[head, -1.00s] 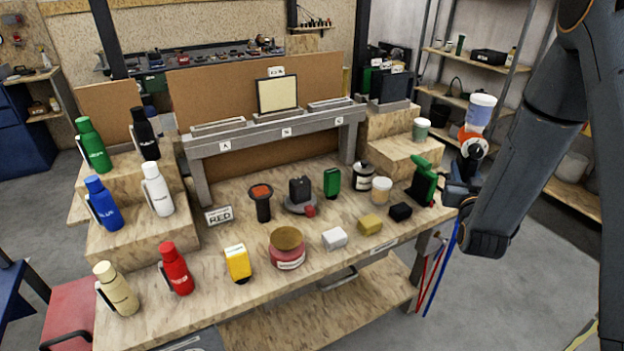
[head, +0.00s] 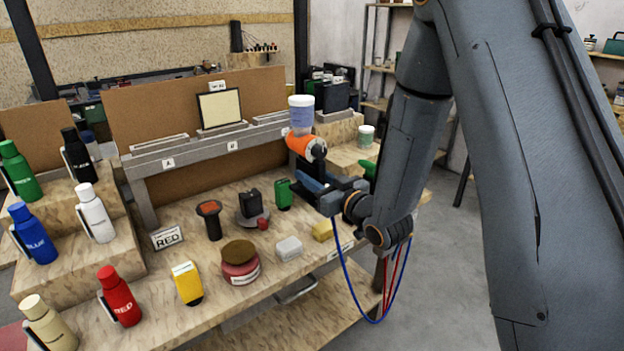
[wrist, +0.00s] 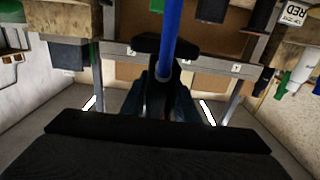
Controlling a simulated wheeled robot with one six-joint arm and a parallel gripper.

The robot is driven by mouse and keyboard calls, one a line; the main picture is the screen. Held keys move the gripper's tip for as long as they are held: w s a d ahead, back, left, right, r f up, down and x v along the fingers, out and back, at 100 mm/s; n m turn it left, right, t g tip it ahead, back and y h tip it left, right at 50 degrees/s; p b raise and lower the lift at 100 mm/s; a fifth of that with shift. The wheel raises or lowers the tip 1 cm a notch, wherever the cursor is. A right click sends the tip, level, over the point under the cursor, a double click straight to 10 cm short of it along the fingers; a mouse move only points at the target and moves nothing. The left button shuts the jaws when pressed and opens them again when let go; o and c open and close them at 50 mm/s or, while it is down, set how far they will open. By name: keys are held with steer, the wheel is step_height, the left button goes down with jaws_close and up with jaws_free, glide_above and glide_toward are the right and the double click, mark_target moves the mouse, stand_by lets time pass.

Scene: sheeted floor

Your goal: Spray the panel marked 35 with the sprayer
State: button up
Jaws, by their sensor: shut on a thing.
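The sprayer (head: 302,143) has an orange body with a clear blue-and-white cup on top. My gripper (head: 318,182) is shut on the sprayer and holds it upright above the right part of the bench, right of the panel. A framed cream panel (head: 219,109) stands on the grey rack above the slot marked B. A small tag (head: 217,86) sits above it, too small to read surely. In the wrist view my gripper (wrist: 165,92) holds the dark handle, with a blue hose in front. The sprayer's nozzle is hard to make out there.
The grey rack (head: 150,163) spans the bench back. A red bottle (head: 119,297) and other coloured bottles stand at left. A yellow box (head: 187,283), a round red tin (head: 240,268) and a white block (head: 289,248) lie in front. Blue and red hoses hang below my gripper.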

steer(key=x, duration=0.4)
steer(key=shift+a+r, duration=0.1)
steer(key=shift+a, duration=0.5)
steer(key=s+a, duration=1)
steer(key=a, duration=0.5)
steer(key=shift+s+a, duration=0.35)
